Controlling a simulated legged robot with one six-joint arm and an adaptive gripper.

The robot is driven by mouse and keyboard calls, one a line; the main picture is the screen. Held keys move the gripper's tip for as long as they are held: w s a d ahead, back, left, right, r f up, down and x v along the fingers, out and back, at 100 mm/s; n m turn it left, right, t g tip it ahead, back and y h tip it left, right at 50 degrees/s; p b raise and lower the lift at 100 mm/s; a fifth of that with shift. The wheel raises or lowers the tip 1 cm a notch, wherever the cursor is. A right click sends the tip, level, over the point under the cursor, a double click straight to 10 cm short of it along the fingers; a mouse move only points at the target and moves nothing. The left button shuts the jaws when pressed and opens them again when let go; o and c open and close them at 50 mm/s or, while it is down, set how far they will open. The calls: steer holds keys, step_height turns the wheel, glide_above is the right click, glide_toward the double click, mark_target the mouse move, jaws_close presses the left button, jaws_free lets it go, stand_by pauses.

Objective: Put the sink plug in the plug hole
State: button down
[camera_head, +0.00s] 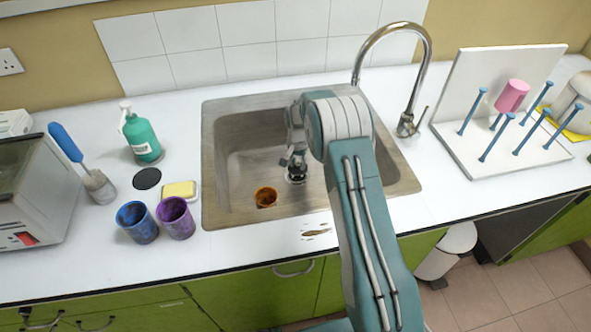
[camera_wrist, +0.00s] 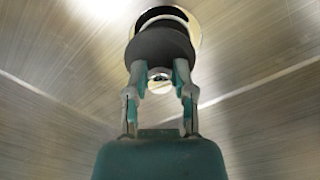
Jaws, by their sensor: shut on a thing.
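The sink plug (camera_wrist: 160,48) is a dark round stopper in the wrist view. My gripper (camera_wrist: 158,75) is shut on it, with a small shiny part between the fingers. The plug hole (camera_wrist: 190,20) has a bright metal rim and a dark opening. The plug is in front of the hole and overlaps its near edge in the picture; I cannot tell whether they touch. In the head view my gripper (camera_head: 295,163) reaches down into the steel sink (camera_head: 240,165). The pale rim of the plug hole (camera_head: 296,181) shows just below it.
A brown-orange cup (camera_head: 265,197) is in the sink, left of the gripper. The chrome tap (camera_head: 426,60) stands behind right. Two mugs (camera_head: 157,220), a yellow sponge (camera_head: 179,190), a black disc (camera_head: 147,178) and a green bottle (camera_head: 141,137) are left of the sink. A drying rack (camera_head: 470,155) stands right.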

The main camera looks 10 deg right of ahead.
mark_target(297, 169)
steer(key=shift+w+d+f, duration=0.1)
steer(key=shift+w+f, duration=0.25)
steer(key=shift+f, duration=0.15)
step_height(297, 169, down, 3)
steer(key=shift+w+f, duration=0.15)
steer(key=shift+a+f, duration=0.1)
steer(key=shift+a, duration=0.1)
steer(key=shift+f, duration=0.1)
steer(key=shift+c, duration=2.3)
jaws_free()
steer(key=shift+d, duration=0.1)
